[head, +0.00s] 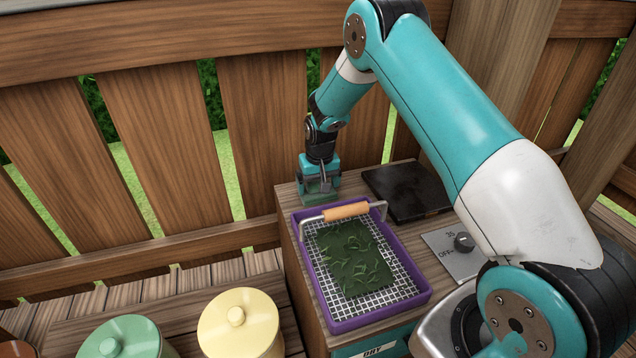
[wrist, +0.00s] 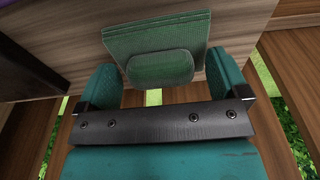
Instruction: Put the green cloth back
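The green cloth (wrist: 193,37) lies folded flat on the wooden counter top in the wrist view, with a thick raised part (wrist: 160,68) at its near edge. In the head view the cloth (head: 318,198) shows at the counter's back left corner, partly hidden under my gripper (head: 320,178). My gripper also shows in the wrist view (wrist: 165,84); its two teal fingers are spread apart. They stand on either side of the raised part, with a gap visible at each side. I cannot tell how high the fingertips are above the counter.
A purple tray (head: 305,262) with a white mesh, an orange-handled wire bail (head: 346,211) and dark green leaves stands beside the gripper. A dark plate (head: 408,190) and a dial (head: 464,242) are to the right. Green (head: 128,338) and cream (head: 240,322) lidded jars stand front left.

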